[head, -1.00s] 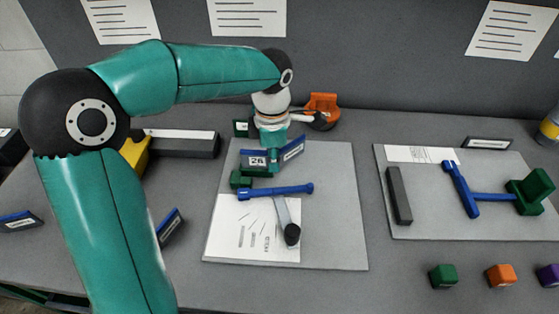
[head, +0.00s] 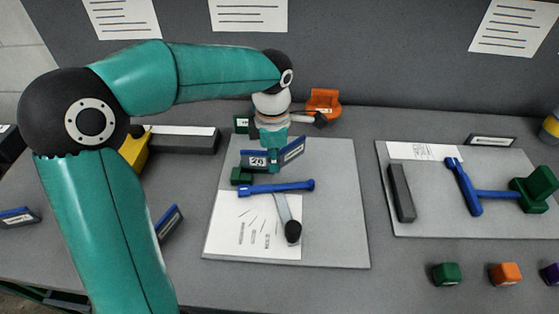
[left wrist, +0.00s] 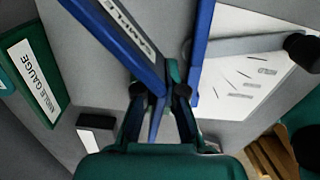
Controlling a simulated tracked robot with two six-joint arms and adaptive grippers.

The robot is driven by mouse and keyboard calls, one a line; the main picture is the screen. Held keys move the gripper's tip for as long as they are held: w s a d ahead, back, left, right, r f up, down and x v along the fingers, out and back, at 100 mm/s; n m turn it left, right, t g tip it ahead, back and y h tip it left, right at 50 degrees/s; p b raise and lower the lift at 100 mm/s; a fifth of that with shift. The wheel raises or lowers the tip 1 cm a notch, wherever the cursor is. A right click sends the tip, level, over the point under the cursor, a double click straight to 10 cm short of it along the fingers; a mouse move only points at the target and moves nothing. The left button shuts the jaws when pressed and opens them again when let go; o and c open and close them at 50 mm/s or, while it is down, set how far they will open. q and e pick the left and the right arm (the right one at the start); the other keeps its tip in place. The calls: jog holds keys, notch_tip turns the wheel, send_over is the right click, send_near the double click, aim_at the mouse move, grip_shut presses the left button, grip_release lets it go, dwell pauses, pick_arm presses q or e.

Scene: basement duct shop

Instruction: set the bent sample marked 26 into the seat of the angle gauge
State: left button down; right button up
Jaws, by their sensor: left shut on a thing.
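The blue bent sample marked 26 (head: 258,162) is held upright over the left grey board, its second, labelled leg angled off to the right. My left gripper (head: 273,160) is shut on it near the bend; it also shows in the left wrist view (left wrist: 160,92). The angle gauge lies just in front, with a green block (head: 241,176), a blue bar (head: 276,188) and a grey pointer with a black knob (head: 293,231). The sample appears above and behind the bar; whether it touches the gauge I cannot tell. My right gripper is not in view.
A green ANGLE GAUGE sign (left wrist: 36,77) stands behind the board. An orange object (head: 323,101) is at the back. Another board (head: 430,225) at right holds a blue-and-green tool (head: 464,187) and a dark bar (head: 401,193). Coloured blocks (head: 446,273) lie in front.

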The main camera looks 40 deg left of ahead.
pick_arm(q)
jog(key=shift+f+b, duration=0.4)
jog(key=shift+f, duration=0.2)
jog(key=c, duration=1.2)
grip_release()
jog(key=shift+r, duration=0.15)
notch_tip(320, 180, up, 12)
jog(key=shift+f, duration=0.15)
